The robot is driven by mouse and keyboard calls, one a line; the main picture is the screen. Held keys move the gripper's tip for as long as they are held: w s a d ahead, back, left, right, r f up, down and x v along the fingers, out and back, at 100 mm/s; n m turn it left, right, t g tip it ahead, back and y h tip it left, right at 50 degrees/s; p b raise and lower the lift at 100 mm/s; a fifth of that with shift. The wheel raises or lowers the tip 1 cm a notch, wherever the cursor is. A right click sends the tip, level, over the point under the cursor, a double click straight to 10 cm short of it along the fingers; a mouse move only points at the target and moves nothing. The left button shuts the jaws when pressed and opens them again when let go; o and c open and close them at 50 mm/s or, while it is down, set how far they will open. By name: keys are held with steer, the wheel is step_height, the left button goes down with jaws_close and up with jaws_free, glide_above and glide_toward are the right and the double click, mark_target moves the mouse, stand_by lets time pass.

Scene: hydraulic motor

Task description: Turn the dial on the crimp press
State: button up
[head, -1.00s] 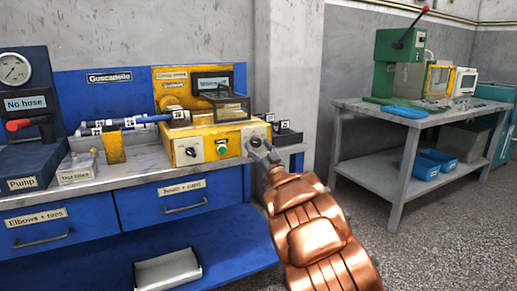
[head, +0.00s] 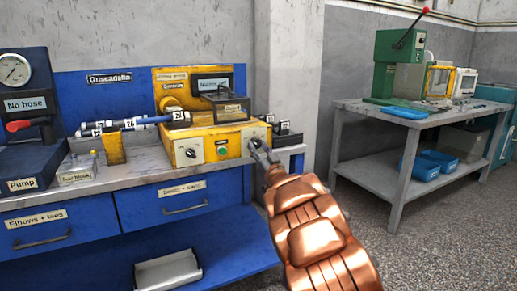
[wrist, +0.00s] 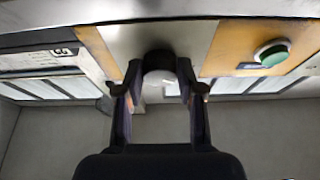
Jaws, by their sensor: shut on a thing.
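The crimp press (head: 213,143) is a yellow box with pale front panels on the blue bench. Its front has a dark knob (head: 191,153) at the left and a green button (head: 222,150) in the middle. My gripper (head: 259,145) is at the right front panel, shut on the dial there. The green button (wrist: 272,54) sits to the right there.
A dark blue hose (head: 145,121) with number tags lies along the press's left side. The pump (head: 33,160) stands at far left. A grey table (head: 380,115) with a green hand press (head: 399,65) stands at right. Floor between bench and table is clear.

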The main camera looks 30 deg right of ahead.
steer(key=m+p, duration=0.1)
steer(key=m+h+p, duration=0.2)
steer(key=shift+a+r+m, duration=0.25)
steer(key=shift+r+m, duration=0.05)
steer(key=m+h+p, duration=0.1)
steer(key=m, duration=0.1)
steer(key=m+g+h+p, duration=0.1)
steer(key=m+p, duration=0.1)
steer(key=m, duration=0.1)
steer(key=shift+a+h, duration=0.1)
steer(key=shift+h, duration=0.2)
steer(key=m+h, duration=0.1)
steer(key=m, duration=0.2)
steer(key=shift+g+p, duration=0.4)
steer(key=shift+a+m+g+h, duration=0.1)
steer(key=shift+m+g+h, duration=0.5)
steer(key=shift+m, duration=1.7)
steer(key=o, duration=1.1)
steer(key=shift+o, duration=0.2)
